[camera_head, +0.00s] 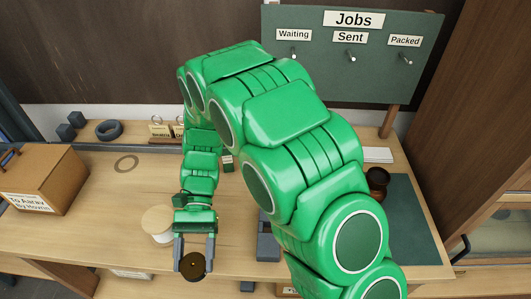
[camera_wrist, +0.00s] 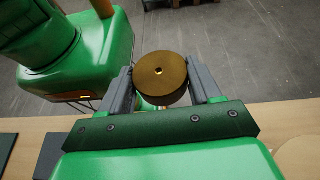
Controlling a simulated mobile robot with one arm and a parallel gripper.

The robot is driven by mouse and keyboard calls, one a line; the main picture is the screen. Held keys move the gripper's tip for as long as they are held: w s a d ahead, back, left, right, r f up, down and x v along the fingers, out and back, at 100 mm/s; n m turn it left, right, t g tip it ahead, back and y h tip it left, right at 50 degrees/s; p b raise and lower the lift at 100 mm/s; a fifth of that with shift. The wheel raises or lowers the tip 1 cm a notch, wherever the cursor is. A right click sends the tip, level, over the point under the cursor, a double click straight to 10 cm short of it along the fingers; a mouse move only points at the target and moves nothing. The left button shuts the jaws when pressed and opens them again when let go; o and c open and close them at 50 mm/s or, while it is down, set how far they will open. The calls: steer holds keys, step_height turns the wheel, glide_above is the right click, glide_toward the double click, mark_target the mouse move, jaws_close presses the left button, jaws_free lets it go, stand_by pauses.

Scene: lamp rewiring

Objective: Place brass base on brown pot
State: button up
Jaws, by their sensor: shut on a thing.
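The brass base (camera_head: 192,266), a round brass-brown disc with a small central hole, sits between the fingers of my gripper (camera_head: 194,262). The wrist view also shows the brass base (camera_wrist: 160,72) clamped between both grey fingers of my gripper (camera_wrist: 161,85). In the head view it is near the table's front edge. The brown pot (camera_head: 377,178), dark and glossy, stands at the right near the back of a dark green mat (camera_head: 408,225). My gripper is well left of and in front of the pot, with my arm between them. The pot is not seen in the wrist view.
A pale round-topped drum (camera_head: 157,221) stands just behind and left of my gripper. A grey block (camera_head: 267,244) is to its right. A cardboard box (camera_head: 42,178) is at the far left. The Jobs board (camera_head: 350,60) stands behind. The mat's front part looks clear.

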steer(key=d+n+t+h, duration=0.1)
steer(key=d+n+h, duration=0.1)
steer(key=d, duration=0.2)
steer(key=w+d+n+t+h, duration=0.1)
steer(key=d+n+h, duration=0.1)
steer(key=d+h, duration=0.1)
steer(key=w+d+f+n+t+h, duration=0.1)
steer(key=d+n+h, duration=0.1)
steer(key=d, duration=0.3)
steer(key=shift+d+n+h, duration=0.35)
steer(key=shift+n+h, duration=0.05)
steer(key=shift+n, duration=0.1)
steer(key=w+d+r+n+t+h, duration=0.2)
steer(key=w+d+r+n+t, duration=0.15)
steer(key=d+r, duration=0.45)
steer(key=w+d+r+n+t+h, duration=0.1)
steer(key=w+d+r+n+t, duration=0.3)
steer(key=d, duration=0.7)
steer(key=w+d+r+n+t+h, duration=0.2)
steer(key=d+r+n+t, duration=0.1)
steer(key=d+r, duration=0.55)
glide_above(373, 178)
steer(key=s, duration=0.1)
step_height(373, 178, down, 10)
steer(key=shift+s+a+r, duration=0.15)
steer(key=shift+r, duration=0.05)
steer(key=shift+w+f, duration=0.65)
steer(key=shift+f, duration=1.7)
steer(key=shift+f, duration=0.55)
